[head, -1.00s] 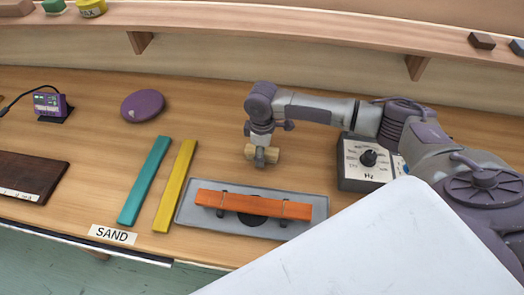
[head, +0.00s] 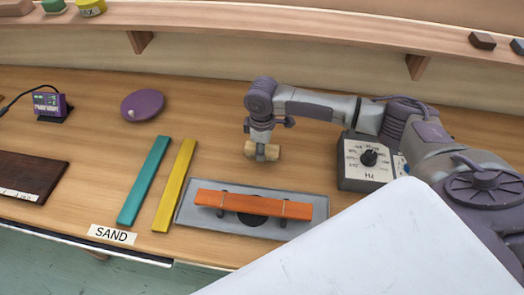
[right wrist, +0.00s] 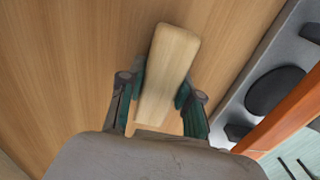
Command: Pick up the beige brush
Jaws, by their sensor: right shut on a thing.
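The beige brush (head: 273,152) looks like a short pale wooden block in the head view. It is behind the grey plate with the orange bar. In the right wrist view the brush (right wrist: 170,62) is long and rounded at its end, between the two fingers. My right gripper (head: 261,156) points down and is shut on the brush, with one finger on each side. Its fingers also show in the right wrist view (right wrist: 163,98). Whether the brush clears the table is hard to tell. My left gripper is not in view.
The orange bar (head: 254,203) rests on a grey plate (head: 187,210) in front. A grey dial box (head: 352,173) stands to the right. Yellow (head: 175,185) and teal (head: 144,180) strips and a purple disc (head: 142,105) lie left. A shelf (head: 290,24) runs behind. Table behind the brush is clear.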

